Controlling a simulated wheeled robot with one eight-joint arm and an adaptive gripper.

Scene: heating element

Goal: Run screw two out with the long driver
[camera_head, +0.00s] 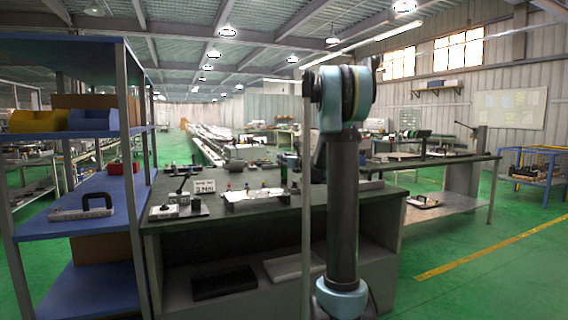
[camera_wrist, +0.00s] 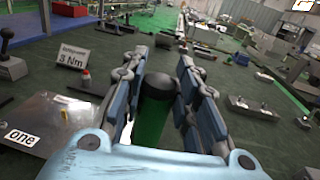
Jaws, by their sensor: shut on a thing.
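In the wrist view my gripper (camera_wrist: 160,85) is closed around a green handle with a black rounded end (camera_wrist: 158,86), which looks like the driver's. Blue-padded fingers press it from both sides; its shaft and tip are hidden. In the head view my gripper is mostly hidden behind my arm. A light plate (camera_wrist: 48,122) with a tag reading "one" (camera_wrist: 21,138) lies at the left of the wrist view. It seems to be the pale unit (camera_head: 252,196) on the bench in the head view. I cannot make out screw two.
A "3 Nm" sign (camera_head: 204,186) stands on the dark bench (camera_head: 275,215) beside a lever device (camera_head: 178,207). Blue shelving (camera_head: 95,190) stands left of the bench. Several metal fixtures (camera_wrist: 250,108) lie at the wrist view's right.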

